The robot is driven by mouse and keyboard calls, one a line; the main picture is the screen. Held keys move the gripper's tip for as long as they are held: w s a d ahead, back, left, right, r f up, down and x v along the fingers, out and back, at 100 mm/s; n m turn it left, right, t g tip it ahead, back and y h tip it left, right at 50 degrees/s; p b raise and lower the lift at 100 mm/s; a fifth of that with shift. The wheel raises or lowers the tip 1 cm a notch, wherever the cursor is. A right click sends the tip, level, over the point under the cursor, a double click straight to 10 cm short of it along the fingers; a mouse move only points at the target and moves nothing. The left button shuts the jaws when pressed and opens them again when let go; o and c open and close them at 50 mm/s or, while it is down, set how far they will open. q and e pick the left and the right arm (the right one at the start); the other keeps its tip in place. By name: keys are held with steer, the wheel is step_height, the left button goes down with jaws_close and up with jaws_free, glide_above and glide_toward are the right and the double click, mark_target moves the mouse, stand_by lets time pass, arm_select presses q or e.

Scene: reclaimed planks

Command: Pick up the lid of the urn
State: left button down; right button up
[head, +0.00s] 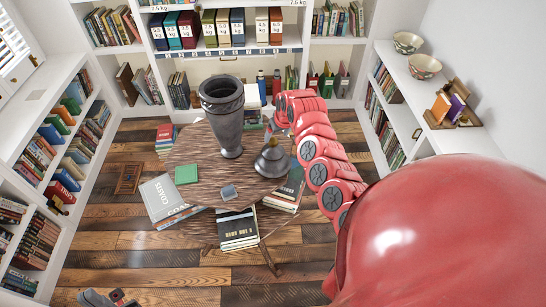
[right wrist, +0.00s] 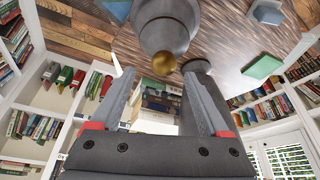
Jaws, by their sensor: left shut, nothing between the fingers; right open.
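The grey urn (head: 229,125) stands upright and open-topped on a round wooden table (head: 190,150) in the head view. Its grey lid (head: 272,161) rests on the table to the right of the urn, apart from it, knob upward. In the right wrist view, the lid (right wrist: 165,28) is at the top, and its gold knob (right wrist: 164,63) shows between the tips of my open right gripper (right wrist: 160,75). The fingers do not visibly grip it. In the head view, that gripper is small and partly hidden near the lid. My left gripper (head: 115,299) is shut and empty at the bottom left.
Bookshelves (head: 70,150) line the walls. My red right arm fills the right side. Open plank floor (head: 180,270) lies in front.

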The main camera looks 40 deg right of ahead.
mark_target(273, 139)
steer(key=shift+d+f, duration=0.15)
steer(key=shift+f, duration=0.1)
steer(key=shift+w+f+b, duration=0.25)
steer(key=shift+f+b, duration=0.2)
steer(key=shift+b, duration=0.4)
steer(key=shift+f+b, duration=0.35)
steer(key=shift+b, duration=0.1)
steer(key=shift+w+a+p, duration=0.3)
steer(key=shift+a+p, duration=0.1)
steer(key=shift+p, duration=0.25)
steer(key=shift+x, duration=1.1)
steer(key=shift+w+d+f+p, duration=0.15)
steer(key=shift+f+p, duration=0.15)
steer(key=shift+f, duration=0.2)
jaws_close()
